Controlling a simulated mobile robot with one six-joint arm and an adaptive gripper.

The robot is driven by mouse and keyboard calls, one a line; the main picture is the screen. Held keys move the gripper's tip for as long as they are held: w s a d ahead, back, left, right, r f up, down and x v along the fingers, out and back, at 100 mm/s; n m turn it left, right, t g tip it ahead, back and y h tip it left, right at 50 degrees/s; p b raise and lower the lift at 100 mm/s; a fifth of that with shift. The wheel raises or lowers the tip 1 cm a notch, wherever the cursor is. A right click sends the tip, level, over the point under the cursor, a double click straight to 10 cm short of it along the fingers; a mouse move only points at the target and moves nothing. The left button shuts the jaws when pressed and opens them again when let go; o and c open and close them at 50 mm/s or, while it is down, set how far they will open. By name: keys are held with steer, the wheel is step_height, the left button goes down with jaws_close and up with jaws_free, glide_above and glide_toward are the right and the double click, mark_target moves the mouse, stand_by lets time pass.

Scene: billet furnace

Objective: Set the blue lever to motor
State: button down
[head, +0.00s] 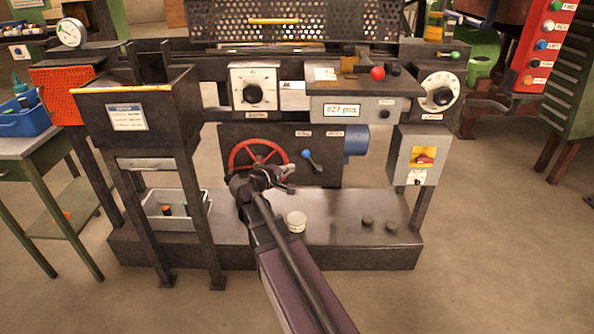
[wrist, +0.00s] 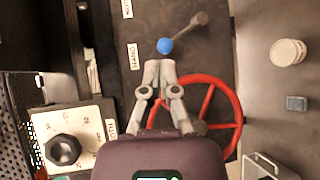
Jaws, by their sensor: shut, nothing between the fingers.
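The blue lever shows in the head view with its blue knob (head: 307,154) up and left of its pivot, on a dark panel (head: 235,140). The knob leans toward the left of two small labels. In the wrist view the blue knob (wrist: 165,46) is near the label that reads HAND (wrist: 132,57). My gripper (head: 287,178) is left of and below the lever in the head view. In the wrist view its fingertips (wrist: 158,66) are together, empty, just short of the knob; contact cannot be told.
A red handwheel (head: 237,150) is on the same panel, behind and left of my gripper. A black dial (head: 253,95) and a counter box (head: 345,108) are above. A blue motor (head: 355,140) is to the right. A white round container (head: 296,221) stands on the base plate below.

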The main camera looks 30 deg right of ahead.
mark_target(312, 162)
steer(key=w+f+n+t+h+b, duration=0.3)
steer(key=f+b, duration=0.5)
steer(key=b, duration=0.8)
steer(key=w+n+t, duration=0.1)
steer(key=w+n, duration=0.1)
steer(key=w, duration=0.1)
steer(key=shift+f+t+h, duration=0.35)
steer(key=shift+t+h, duration=0.05)
steer(key=shift+w+d, duration=0.15)
steer(key=shift+d, duration=0.05)
steer(key=shift+p+x, duration=1.2)
steer(key=shift+x, duration=3.7)
steer(key=shift+a+r, duration=0.15)
steer(key=shift+a, duration=0.05)
steer(key=shift+r+p, duration=0.1)
steer(key=shift+p, duration=0.2)
steer(key=shift+d, duration=0.1)
